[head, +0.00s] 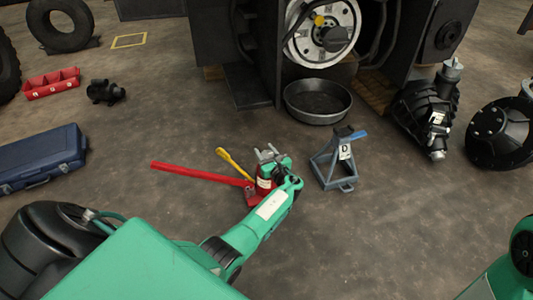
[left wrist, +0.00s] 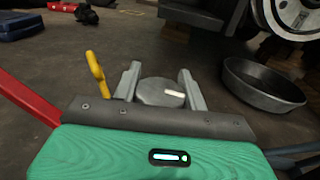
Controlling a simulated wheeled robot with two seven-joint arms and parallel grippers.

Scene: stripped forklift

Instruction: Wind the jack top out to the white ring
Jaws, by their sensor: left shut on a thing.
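The red jack (head: 264,184) stands on the floor in the middle of the head view, with a long red handle (head: 195,172) reaching left. It also has a yellow lever (head: 233,162), which shows in the left wrist view (left wrist: 96,72). My left gripper (head: 269,155) is at the top of the jack. In the left wrist view its two grey fingers (left wrist: 160,84) are on either side of the round grey jack top (left wrist: 158,92), shut on it. A pale mark shows on that top. My arm hides part of the jack, and I cannot make out a white ring. My right gripper is out of view.
A grey-blue jack stand (head: 333,165) is close on the right of the jack. A blue case (head: 40,158) lies at the left.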

